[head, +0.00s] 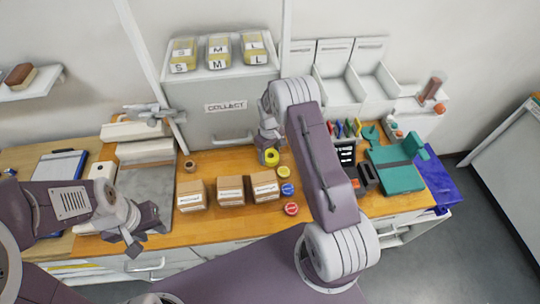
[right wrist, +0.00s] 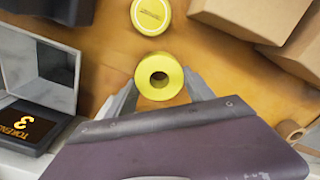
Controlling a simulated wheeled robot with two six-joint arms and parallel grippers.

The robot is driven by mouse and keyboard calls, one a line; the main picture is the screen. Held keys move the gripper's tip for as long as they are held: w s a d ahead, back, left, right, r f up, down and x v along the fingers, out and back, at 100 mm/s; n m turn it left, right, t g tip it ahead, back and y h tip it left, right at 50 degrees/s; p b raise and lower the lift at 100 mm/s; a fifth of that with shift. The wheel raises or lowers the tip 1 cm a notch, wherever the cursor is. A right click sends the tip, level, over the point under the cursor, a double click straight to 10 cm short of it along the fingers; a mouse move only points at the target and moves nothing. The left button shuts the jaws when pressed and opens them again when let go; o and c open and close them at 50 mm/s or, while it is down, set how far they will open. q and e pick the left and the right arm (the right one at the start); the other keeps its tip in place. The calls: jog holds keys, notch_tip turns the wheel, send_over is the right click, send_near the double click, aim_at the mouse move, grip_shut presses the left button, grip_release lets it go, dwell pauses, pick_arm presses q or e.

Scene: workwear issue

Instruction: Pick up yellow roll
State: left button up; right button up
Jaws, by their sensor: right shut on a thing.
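The yellow roll (head: 272,161) is at the back of the wooden counter, below the tip of my right arm. In the right wrist view the yellow roll (right wrist: 159,61) shows its round face with a hole, and it sits between the two fingers. My right gripper (right wrist: 160,84) is shut on it. Whether the roll touches the counter is hard to tell. My left gripper (head: 134,246) is empty, low at the left in front of the counter's edge; its finger opening is not clear.
A yellow tin (head: 284,172), a blue tin (head: 287,189) and a red tin (head: 291,209) stand in a row nearby. Cardboard boxes (head: 231,190) stand left of them.

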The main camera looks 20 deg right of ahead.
notch_tip(320, 180, up, 4)
jog(key=shift+w+f+b, duration=0.1)
jog(key=shift+b, duration=0.75)
jog(key=s+r+b, duration=0.2)
jog(key=s+r, duration=0.5)
jog(key=s, duration=0.5)
